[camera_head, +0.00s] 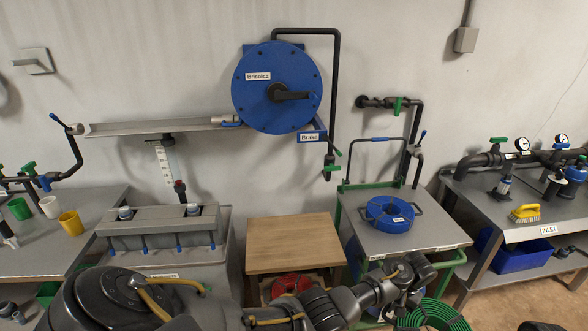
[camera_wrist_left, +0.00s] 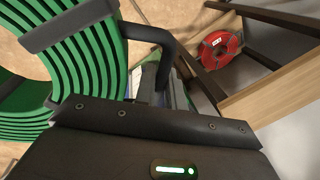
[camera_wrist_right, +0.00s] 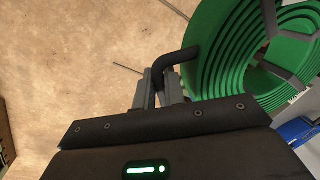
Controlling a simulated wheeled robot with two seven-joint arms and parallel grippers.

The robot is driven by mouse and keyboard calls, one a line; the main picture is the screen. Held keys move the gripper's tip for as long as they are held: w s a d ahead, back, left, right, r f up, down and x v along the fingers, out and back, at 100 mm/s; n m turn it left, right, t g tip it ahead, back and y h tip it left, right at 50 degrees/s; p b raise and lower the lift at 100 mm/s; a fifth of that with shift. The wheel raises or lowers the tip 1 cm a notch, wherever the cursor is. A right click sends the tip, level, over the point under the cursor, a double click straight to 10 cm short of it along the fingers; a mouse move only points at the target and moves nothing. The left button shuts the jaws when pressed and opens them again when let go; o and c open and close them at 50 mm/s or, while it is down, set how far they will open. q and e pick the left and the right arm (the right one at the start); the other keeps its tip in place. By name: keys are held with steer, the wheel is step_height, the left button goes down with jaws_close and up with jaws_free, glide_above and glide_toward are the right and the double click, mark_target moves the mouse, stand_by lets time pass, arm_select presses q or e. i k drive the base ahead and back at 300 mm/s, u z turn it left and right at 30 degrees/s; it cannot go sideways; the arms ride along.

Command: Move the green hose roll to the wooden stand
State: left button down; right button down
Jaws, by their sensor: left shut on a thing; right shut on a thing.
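The green hose roll (camera_head: 440,314) hangs in front of the green-framed cart, cut off by the bottom edge of the head view. Dark straps and dark handles are on it. My left gripper (camera_wrist_left: 158,88) is shut on one handle at the roll's side; the roll fills the left of the left wrist view (camera_wrist_left: 90,62). My right gripper (camera_wrist_right: 158,92) is shut on another handle, with the roll (camera_wrist_right: 225,50) to its right in the right wrist view. The wooden stand (camera_head: 293,240) is left of the roll, its top bare. It also shows in the left wrist view (camera_wrist_left: 262,92).
A red hose roll (camera_head: 290,284) lies on the stand's lower level. A blue hose roll (camera_head: 390,213) lies on the cart top (camera_head: 355,232). The grey tank unit (camera_head: 165,240) is left of the stand. The inlet table (camera_head: 490,215) is at right, with open floor before it.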

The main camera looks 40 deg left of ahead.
mark_target(293, 237)
steer(key=u, duration=0.65)
steer(key=i, duration=0.7)
steer(key=u, duration=0.85)
steer(key=i, duration=0.3)
steer(key=u, duration=0.05)
